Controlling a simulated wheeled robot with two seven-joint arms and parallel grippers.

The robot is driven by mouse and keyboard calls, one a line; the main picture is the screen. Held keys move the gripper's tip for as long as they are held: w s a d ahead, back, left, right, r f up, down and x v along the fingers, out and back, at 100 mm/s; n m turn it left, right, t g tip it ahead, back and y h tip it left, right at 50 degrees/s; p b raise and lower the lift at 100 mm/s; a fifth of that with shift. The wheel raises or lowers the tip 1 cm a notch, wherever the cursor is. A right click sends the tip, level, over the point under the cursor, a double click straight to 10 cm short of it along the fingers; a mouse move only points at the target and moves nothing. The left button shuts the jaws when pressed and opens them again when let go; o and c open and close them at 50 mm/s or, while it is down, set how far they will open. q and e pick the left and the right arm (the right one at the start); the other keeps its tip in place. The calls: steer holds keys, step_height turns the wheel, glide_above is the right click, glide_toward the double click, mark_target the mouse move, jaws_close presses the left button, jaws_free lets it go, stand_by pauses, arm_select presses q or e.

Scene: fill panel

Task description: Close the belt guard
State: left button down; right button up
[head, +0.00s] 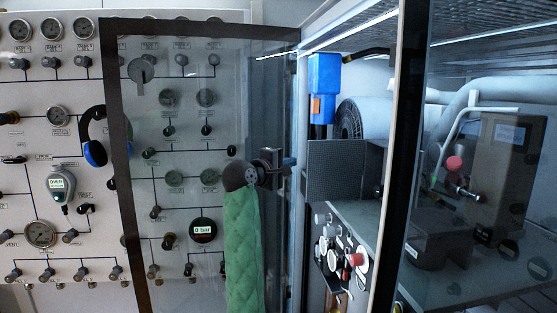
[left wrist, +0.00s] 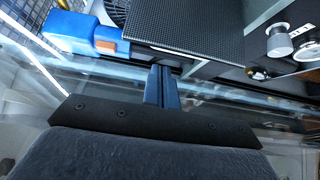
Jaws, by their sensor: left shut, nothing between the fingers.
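A clear door with a dark frame (head: 122,170) stands open on the left, across part of the gauge wall, and a dark latch handle (head: 141,70) shows near its top left. A second clear pane (head: 480,285) with a dark edge stands at the right. I cannot tell which of these, if either, is the belt guard. My left gripper (head: 288,162), on a green-sleeved arm, is shut and empty by the cabinet opening. In the left wrist view its fingers (left wrist: 161,87) point toward the cabinet interior; contact with the pane is unclear. My right gripper is not in view.
Inside the open cabinet are a blue unit (head: 324,85), a dark perforated box (head: 345,172), a ribbed dark round part (head: 350,118) and several knobs on a lower panel (head: 335,245). Blue ear defenders (head: 95,152) hang on the gauge wall (head: 20,100).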

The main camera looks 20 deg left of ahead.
mark_target(299, 160)
arm_select(q)
steer(key=p+x, duration=0.2)
steer(key=x, duration=0.3)
steer(key=shift+w, duration=0.2)
steer(key=shift+w+f, duration=0.1)
